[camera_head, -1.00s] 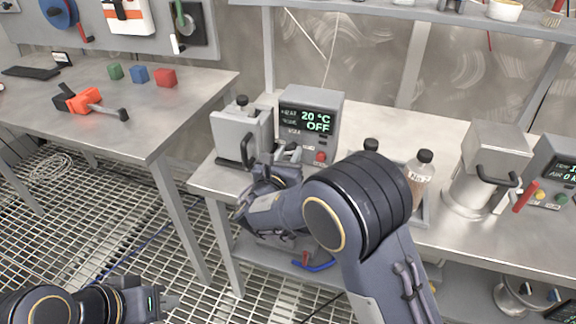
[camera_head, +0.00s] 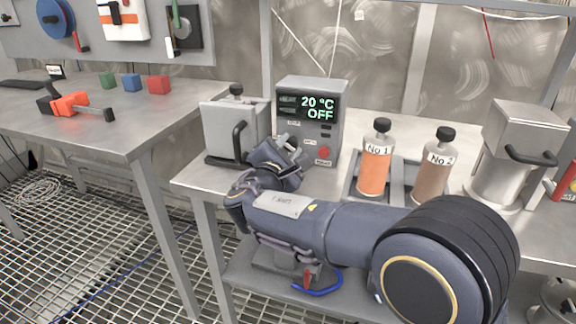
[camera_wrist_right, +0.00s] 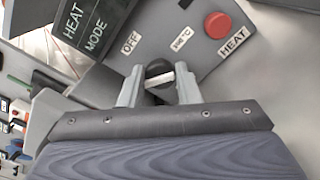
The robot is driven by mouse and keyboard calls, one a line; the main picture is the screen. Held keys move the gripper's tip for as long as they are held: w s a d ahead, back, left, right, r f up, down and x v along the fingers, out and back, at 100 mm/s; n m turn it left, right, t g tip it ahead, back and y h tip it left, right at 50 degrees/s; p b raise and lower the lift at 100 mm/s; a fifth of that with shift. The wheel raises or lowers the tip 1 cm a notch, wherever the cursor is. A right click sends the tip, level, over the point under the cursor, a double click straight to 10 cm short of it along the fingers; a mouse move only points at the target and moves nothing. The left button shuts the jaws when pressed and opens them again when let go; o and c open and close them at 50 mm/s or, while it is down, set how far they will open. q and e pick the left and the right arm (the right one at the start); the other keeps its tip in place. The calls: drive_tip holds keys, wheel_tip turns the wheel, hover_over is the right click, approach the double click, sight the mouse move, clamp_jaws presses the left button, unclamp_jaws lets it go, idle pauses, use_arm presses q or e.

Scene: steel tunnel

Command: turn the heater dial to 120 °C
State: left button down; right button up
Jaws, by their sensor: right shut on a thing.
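The grey heater control box (camera_head: 328,116) stands on the right-hand bench in the head view. Its display (camera_head: 309,108) reads 20 °C and OFF. My right gripper (camera_head: 296,152) is at the lower front of the box. In the right wrist view, its two fingers (camera_wrist_right: 158,84) are shut on the dark round heater dial (camera_wrist_right: 158,68), which bears a white bar. An OFF label (camera_wrist_right: 130,43) sits above left of the dial and a °C label (camera_wrist_right: 182,39), hard to read, above right. In the head view the gripper hides the dial. My left gripper is out of view.
A red button (camera_wrist_right: 217,25) is close right of the dial. A grey press-like device with a black handle (camera_head: 239,141) stands left of the box. Bottles No 1 (camera_head: 375,168) and No 2 (camera_head: 433,174) stand in a rack to the right, behind my forearm.

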drive_tip(key=m+b, duration=0.2)
drive_tip(key=b, duration=0.1)
drive_tip(key=m+b, duration=0.5)
drive_tip(key=b, duration=0.2)
drive_tip(key=shift+f+m, duration=0.35)
drive_tip(key=shift+m, duration=0.05)
drive_tip(key=shift+r+m+b, duration=0.15)
drive_tip(key=shift+m+b, duration=0.9)
drive_tip(key=shift+m, duration=0.05)
drive_tip(key=o, duration=1)
drive_tip(key=p+v, duration=0.1)
drive_tip(key=v, duration=0.7)
drive_tip(key=shift+r, duration=0.1)
drive_tip(key=shift+w, duration=0.1)
